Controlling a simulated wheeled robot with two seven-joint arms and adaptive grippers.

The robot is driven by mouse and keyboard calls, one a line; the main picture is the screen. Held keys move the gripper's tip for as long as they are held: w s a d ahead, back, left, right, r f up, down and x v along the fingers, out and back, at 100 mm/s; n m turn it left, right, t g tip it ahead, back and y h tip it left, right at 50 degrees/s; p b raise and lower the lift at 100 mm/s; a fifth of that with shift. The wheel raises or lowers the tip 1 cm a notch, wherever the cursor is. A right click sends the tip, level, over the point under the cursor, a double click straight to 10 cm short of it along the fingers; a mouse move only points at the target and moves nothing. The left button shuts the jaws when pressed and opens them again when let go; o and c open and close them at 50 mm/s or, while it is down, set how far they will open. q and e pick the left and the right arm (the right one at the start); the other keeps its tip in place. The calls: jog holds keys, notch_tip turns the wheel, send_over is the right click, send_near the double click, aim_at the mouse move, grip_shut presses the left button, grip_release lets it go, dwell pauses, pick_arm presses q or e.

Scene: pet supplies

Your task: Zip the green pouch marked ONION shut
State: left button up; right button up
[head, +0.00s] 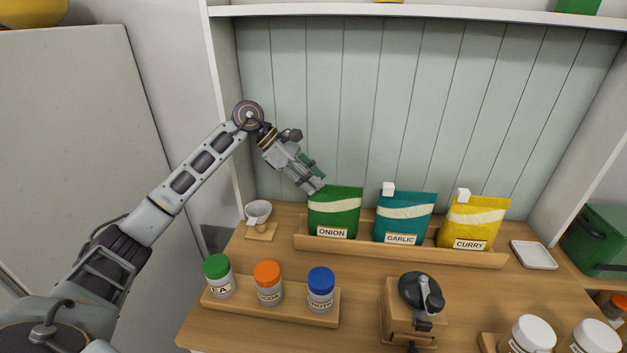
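The green pouch marked ONION (334,211) stands upright at the left end of a wooden rack (400,248). It has a pale wavy band and a white label. My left gripper (317,186) reaches down from the upper left, with its fingertips at the pouch's top left corner. The fingers look close together, but whether they are shut on anything cannot be made out. No white slider shows on the green pouch; its top left corner is partly hidden by the fingertips. My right gripper is not in view.
The teal GARLIC pouch (403,225) and yellow CURRY pouch (472,231) stand to the right, each with a white block at its top left. A small cup (258,212), capped jars (268,287) and a black-topped grinder (420,292) stand nearby. A shelf (430,16) runs above.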

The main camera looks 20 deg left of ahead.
pick_arm(q)
jog(key=shift+o, duration=0.7)
jog(key=shift+d, duration=0.1)
jog(key=v, duration=1.2)
jog(key=shift+s+f, duration=0.1)
jog(key=shift+s, duration=0.1)
